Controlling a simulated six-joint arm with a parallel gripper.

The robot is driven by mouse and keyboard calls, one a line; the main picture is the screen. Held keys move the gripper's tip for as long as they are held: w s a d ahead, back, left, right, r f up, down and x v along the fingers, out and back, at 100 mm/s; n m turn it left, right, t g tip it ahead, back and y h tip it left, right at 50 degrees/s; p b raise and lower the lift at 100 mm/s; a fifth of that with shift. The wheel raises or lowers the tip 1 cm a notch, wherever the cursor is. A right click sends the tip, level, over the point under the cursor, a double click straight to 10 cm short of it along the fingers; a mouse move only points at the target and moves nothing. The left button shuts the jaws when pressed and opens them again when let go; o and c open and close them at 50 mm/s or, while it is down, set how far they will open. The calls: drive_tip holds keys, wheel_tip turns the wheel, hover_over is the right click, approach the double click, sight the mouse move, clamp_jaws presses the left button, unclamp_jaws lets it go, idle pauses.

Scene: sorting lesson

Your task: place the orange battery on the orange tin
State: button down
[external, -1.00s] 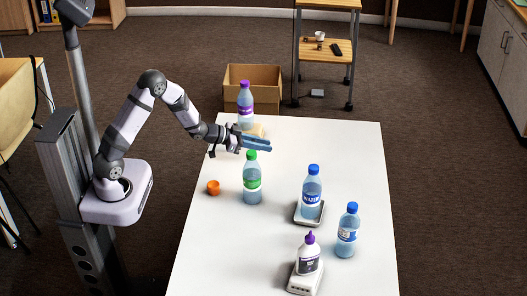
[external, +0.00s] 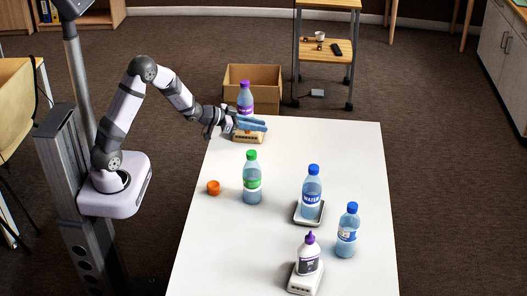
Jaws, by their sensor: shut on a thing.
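A small, round orange thing (external: 213,188), likely the orange tin, sits near the table's left edge. It stands apart from the green-capped bottle. My gripper (external: 252,124) is at the back left of the table, its pale blue fingers pointing right. It is in front of the purple-capped bottle and over a beige block-like thing (external: 249,138) in the picture. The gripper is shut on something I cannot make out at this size. I cannot see the orange battery anywhere.
The purple-capped bottle (external: 245,98) stands behind my gripper. Bottles with green (external: 252,178) and blue caps (external: 312,190) (external: 347,230) stand further forward. A white bottle (external: 309,262) is at the front. The table's back right is clear.

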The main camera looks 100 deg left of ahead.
drive_tip(key=s+p, duration=0.4)
wheel_tip(320, 180, up, 2)
drive_tip(key=m+g+h+p, duration=0.2)
drive_tip(key=m+g+h, duration=0.1)
drive_tip(key=m+h, duration=1.05)
hover_over(214, 188)
drive_tip(key=w, duration=0.2)
drive_tip(key=shift+n+h, duration=0.25)
drive_tip(key=shift+n, duration=0.1)
drive_tip(key=shift+d+f, duration=0.15)
drive_tip(key=shift+f, duration=2.35)
drive_tip(key=shift+d+f, duration=0.15)
drive_tip(key=shift+f, duration=2.3)
drive_tip(key=shift+f, duration=0.2)
drive_tip(key=c, duration=1.6)
unclamp_jaws()
drive_tip(key=shift+r, duration=0.1)
